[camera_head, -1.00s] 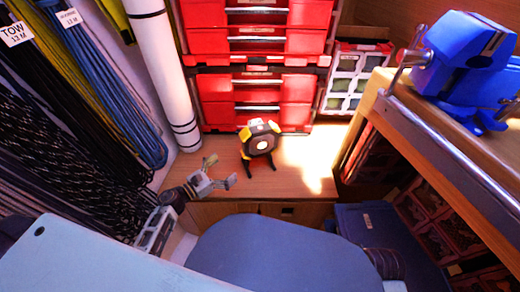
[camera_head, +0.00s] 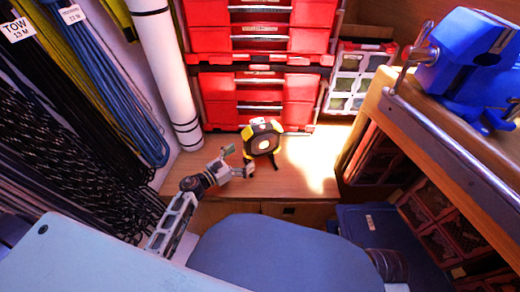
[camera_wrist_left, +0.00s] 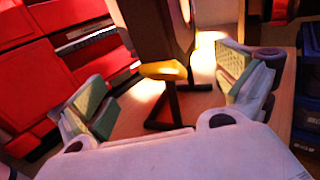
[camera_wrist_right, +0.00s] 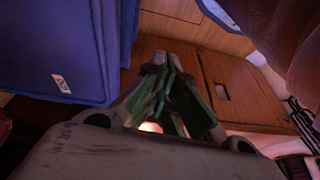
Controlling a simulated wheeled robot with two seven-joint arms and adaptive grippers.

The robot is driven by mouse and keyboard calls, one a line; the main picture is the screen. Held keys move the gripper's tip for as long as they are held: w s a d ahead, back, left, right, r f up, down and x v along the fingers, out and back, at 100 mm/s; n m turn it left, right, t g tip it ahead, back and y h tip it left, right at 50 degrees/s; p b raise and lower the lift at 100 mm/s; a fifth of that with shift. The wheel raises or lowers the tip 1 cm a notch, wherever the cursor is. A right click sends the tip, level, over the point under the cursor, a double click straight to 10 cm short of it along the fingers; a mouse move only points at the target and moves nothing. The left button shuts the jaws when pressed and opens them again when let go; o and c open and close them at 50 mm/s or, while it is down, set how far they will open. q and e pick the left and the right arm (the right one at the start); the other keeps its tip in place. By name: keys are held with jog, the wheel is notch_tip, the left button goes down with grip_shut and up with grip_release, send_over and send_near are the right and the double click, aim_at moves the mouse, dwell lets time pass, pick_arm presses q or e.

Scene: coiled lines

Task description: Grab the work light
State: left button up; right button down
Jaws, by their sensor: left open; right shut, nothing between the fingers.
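The work light (camera_head: 262,139) is a black and yellow lamp on a dark stand. It stands upright on the wooden shelf in front of the red drawers. My left gripper (camera_head: 239,160) is open just left of and in front of it. In the left wrist view the work light (camera_wrist_left: 163,70) shows between and beyond the open fingers of the left gripper (camera_wrist_left: 165,95), its upper part cut off. I see no finger closed on it. My right gripper (camera_wrist_right: 170,95) shows in the right wrist view, shut and empty, away from the light.
Red drawer cases (camera_head: 260,95) stand behind the light. A white roll (camera_head: 168,75) and hanging coiled lines (camera_head: 75,110) are on the left. A workbench with a blue vise (camera_head: 465,65) is on the right. The wooden shelf (camera_head: 295,180) has free room right of the light.

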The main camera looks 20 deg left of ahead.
aim_at(254, 151)
pick_arm(q)
jog(key=shift+w+d, duration=0.25)
jog(key=shift+w, duration=0.15)
pick_arm(e)
jog(key=shift+r, duration=0.25)
pick_arm(q)
jog(key=shift+w, duration=0.1)
pick_arm(e)
jog(key=shift+f, duration=0.1)
pick_arm(q)
jog(key=shift+w+d, duration=0.6)
jog(key=shift+d, duration=0.05)
jog(key=shift+b+x, duration=0.4)
jog(key=shift+x, duration=0.85)
jog(key=shift+w+d+f, duration=0.15)
jog(key=shift+d, duration=0.1)
jog(key=shift+w+d, duration=0.1)
jog(key=shift+w, duration=0.1)
pick_arm(e)
jog(key=shift+s+a+r, duration=0.15)
jog(key=shift+s+r, duration=0.05)
jog(key=shift+w, duration=0.1)
